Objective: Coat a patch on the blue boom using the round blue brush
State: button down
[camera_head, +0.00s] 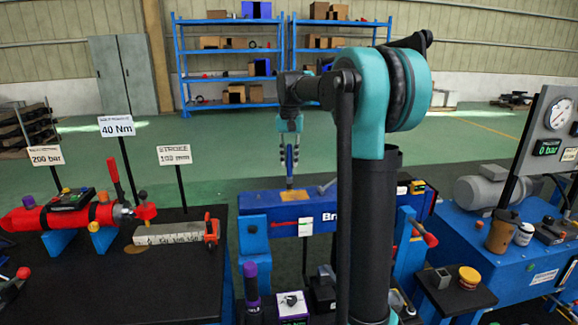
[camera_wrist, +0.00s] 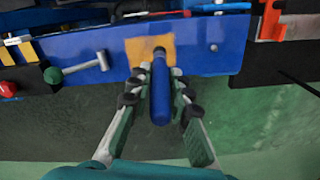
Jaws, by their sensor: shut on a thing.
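My gripper (camera_wrist: 160,83) is shut on the round blue brush (camera_wrist: 160,98), whose handle points toward the wrist camera. The dark brush end lies over the patch; I cannot tell for sure whether it touches. In the head view my gripper (camera_head: 289,160) hangs upright above the boom, with the brush end low at the patch.
A black table (camera_head: 170,275) at left bears a red cylinder (camera_head: 75,212) and signs. A blue bench (camera_head: 515,270) with a gauge panel stands at right.

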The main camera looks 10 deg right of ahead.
jog(key=shift+r, duration=2.8)
